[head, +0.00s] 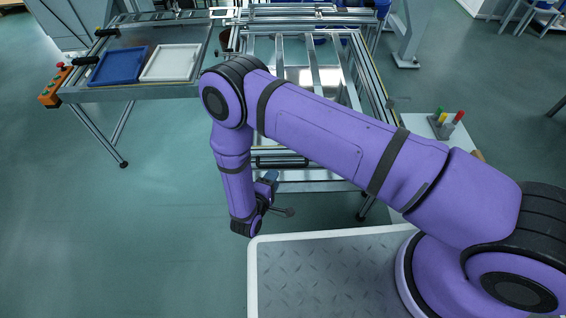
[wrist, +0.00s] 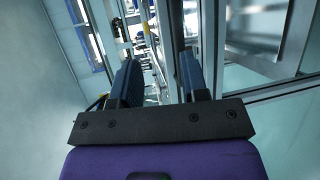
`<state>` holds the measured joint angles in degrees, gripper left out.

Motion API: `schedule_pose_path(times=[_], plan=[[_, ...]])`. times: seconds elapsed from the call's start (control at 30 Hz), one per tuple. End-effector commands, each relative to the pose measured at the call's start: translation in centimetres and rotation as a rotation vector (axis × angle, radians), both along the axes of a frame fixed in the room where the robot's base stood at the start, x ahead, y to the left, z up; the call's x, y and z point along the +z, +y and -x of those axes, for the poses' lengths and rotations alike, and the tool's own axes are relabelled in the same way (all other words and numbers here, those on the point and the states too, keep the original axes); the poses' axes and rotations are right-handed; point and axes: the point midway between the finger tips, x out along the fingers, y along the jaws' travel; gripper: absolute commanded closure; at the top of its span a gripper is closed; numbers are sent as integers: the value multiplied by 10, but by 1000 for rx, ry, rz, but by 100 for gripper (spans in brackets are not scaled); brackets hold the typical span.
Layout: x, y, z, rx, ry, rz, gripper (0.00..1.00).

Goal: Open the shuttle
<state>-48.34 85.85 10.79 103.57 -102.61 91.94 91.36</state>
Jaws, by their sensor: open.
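The metal panel fixture (head: 318,76) stands in front of me, an open frame of aluminium rails and crossbars. I cannot tell which part of it is the shuttle. A dark handle-like bar (head: 282,162) runs along its near side, partly behind my arm. My gripper (wrist: 158,75) is open in the wrist view, its two dark fingers apart with nothing between them. Metal framework (wrist: 148,35) shows beyond the fingers, and I see no contact with it. In the head view my gripper is low, near the fixture's front edge, and partly hidden by my wrist.
A side bench at left holds a blue tray (head: 118,66) and a white tray (head: 170,63), with an orange control box (head: 55,88) at its corner. Floor at left is clear.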

Motion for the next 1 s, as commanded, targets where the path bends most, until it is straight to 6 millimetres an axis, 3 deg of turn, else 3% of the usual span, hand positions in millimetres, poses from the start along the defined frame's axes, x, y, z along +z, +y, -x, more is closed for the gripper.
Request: schedule_pose_path(times=[0.1,0.27,0.8,1.0], plan=[[-18,2,11,39,-3,-8,59],[-24,0,9,50,-5,-14,59],[-39,-35,-65,48,-5,-13,59],[-42,-41,-80,49,-5,-13,59]])
